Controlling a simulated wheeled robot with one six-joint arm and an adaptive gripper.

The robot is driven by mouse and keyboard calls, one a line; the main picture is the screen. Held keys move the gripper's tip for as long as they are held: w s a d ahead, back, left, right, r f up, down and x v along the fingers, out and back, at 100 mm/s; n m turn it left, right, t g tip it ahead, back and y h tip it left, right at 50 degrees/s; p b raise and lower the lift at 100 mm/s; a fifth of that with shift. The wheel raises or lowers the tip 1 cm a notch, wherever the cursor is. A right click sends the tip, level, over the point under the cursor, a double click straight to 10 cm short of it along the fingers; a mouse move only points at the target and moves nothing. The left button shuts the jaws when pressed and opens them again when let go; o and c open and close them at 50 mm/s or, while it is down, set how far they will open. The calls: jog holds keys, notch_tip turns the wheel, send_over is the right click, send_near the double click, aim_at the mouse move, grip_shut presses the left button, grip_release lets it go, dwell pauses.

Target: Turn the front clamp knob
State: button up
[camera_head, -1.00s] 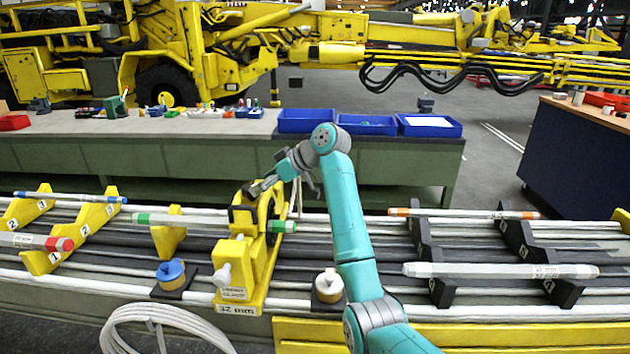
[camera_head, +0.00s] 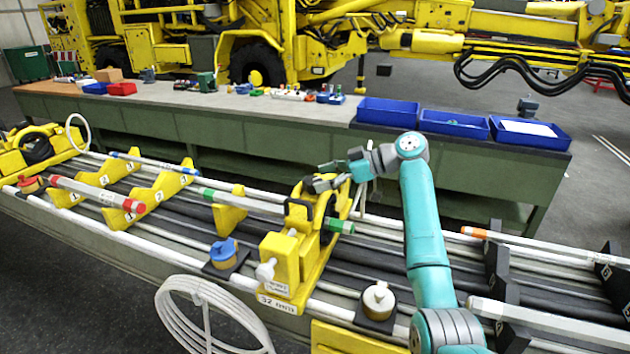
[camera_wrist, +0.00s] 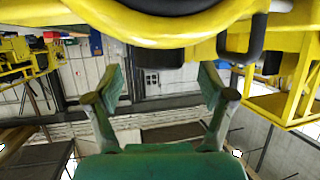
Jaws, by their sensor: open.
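The yellow clamp (camera_head: 284,262), labelled 32, stands on the rack in the head view. A white knob (camera_head: 266,270) sticks out of its front, lower left side. A white tube with green end bands (camera_head: 340,226) passes through the clamp. My gripper (camera_head: 326,180) is at the top rear of the clamp, well above and behind the white knob. In the wrist view my gripper (camera_wrist: 160,82) has its two fingers spread with nothing between them. A yellow curved part (camera_wrist: 150,30) fills the top of that view. The white knob does not show there.
A blue-topped cap (camera_head: 223,250) and a white-topped cap (camera_head: 379,297) sit on black pads either side of the clamp. A coiled white hose (camera_head: 205,310) hangs in front. Yellow numbered supports (camera_head: 160,190) stand left. Blue trays (camera_head: 455,123) lie on the bench behind.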

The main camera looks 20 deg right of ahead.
aim_at(314, 180)
jog(key=shift+x, duration=1.55)
jog(key=c, duration=1.2)
jog(key=shift+o, duration=0.2)
jog(key=shift+a+t, duration=0.1)
jog(key=shift+t, duration=0.2)
